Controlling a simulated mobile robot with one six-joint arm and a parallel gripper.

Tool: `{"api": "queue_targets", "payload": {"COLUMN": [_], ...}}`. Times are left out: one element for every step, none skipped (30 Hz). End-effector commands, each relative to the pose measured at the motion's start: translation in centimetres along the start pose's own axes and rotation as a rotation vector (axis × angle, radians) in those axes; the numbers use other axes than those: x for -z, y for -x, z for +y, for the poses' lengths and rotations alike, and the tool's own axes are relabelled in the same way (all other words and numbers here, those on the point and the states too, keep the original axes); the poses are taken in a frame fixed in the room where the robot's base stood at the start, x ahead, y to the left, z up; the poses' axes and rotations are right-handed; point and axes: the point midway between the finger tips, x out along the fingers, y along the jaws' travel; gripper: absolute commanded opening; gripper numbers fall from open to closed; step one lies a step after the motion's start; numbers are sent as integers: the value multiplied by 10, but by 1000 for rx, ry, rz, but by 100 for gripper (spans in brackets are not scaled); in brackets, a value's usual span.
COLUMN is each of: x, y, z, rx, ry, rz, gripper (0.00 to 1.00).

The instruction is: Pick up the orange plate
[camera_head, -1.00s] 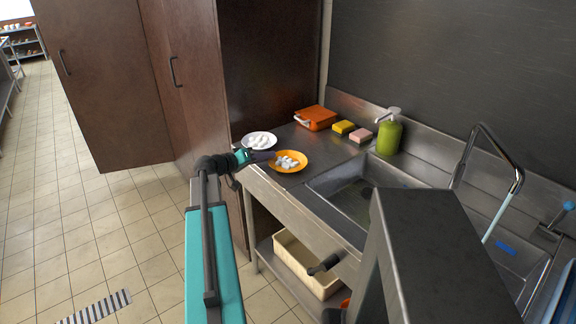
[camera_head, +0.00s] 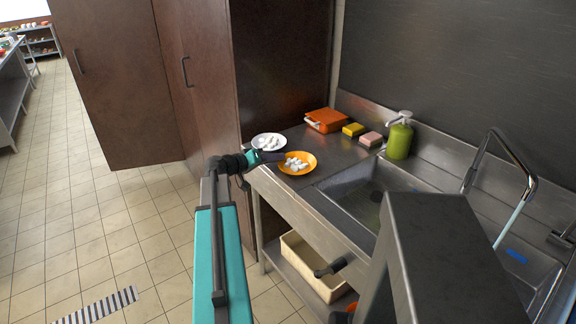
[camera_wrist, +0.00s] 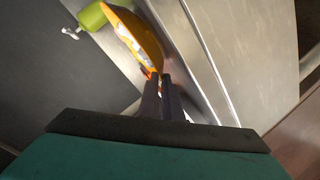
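The orange plate (camera_head: 312,166) lies on the steel counter near its front edge, with several small white pieces on it. In the wrist view the orange plate (camera_wrist: 148,38) is seen obliquely, its near rim at my fingertips. My gripper (camera_head: 276,158) reaches in from the left at the rim, low over the counter. In the wrist view my gripper's dark fingers (camera_wrist: 162,80) are close together, with the rim apparently between their tips. The exact contact is small and partly hidden.
A white plate (camera_head: 257,138) with white pieces sits just behind my gripper. An orange box (camera_head: 326,120), yellow sponge (camera_head: 353,129), pink sponge (camera_head: 370,139) and green soap bottle (camera_head: 399,142) stand along the back. The sink (camera_head: 350,190) opens to the right. Brown cabinets (camera_head: 192,90) rise at left.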

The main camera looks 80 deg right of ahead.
Motion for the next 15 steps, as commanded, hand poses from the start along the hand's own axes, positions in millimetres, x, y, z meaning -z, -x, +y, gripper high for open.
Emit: {"api": "queue_targets", "payload": {"x": [0,0,0,0,1,2,2,3,5,6,7,9,11,12,14], "y": [0,0,0,0,0,1,1,1,2,2,3,4,4,5,6], "z": [0,0,0,0,1,2,2,4,5,6,8,10,12,13,15], "rx": [1,1,1,1,1,1,1,1,1,1,1,1,1,1,1], "ry": [-1,-1,-1,-1,-1,-2,-2,-2,-3,-3,-3,-3,-3,-3,-3], "rz": [-1,-1,-1,-1,-1,-1,-1,-1,-1,-1,-1,0,0,0,0], "gripper": [0,0,0,0,0,0,0,0,0,0,0,0,0,0,0]}}
